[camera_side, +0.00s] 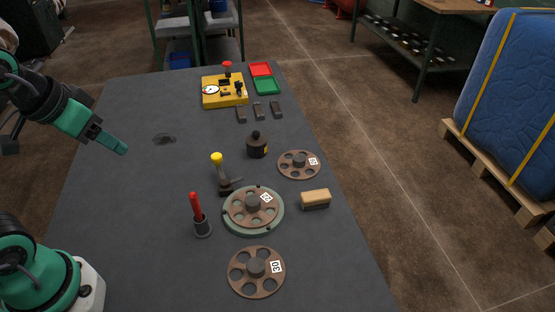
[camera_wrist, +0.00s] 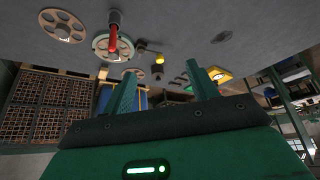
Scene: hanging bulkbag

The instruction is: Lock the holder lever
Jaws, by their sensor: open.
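The holder lever (camera_side: 221,172) has a yellow knob and a dark shaft. It stands nearly upright, leaning slightly left, on a dark base beside the round green holder (camera_side: 280,222). A brown disc (camera_side: 240,213) with holes and a numbered label lies in the holder. My gripper (camera_side: 124,150) is in the air at the left, pointing down and right, well apart from the lever. In the wrist view my gripper (camera_wrist: 165,80) shows two green fingers spread with nothing between them. The lever's yellow knob (camera_wrist: 159,58) appears beyond them, near the holder (camera_wrist: 97,43).
A red-handled tool (camera_side: 195,207) stands in a dark cup left of the holder. Loose discs (camera_side: 257,287) (camera_side: 284,165), a dark bottle (camera_side: 257,149) and a brush-like block (camera_side: 315,203) lie around. A yellow box (camera_side: 211,101) stands at the back. The table's left middle is mostly clear.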

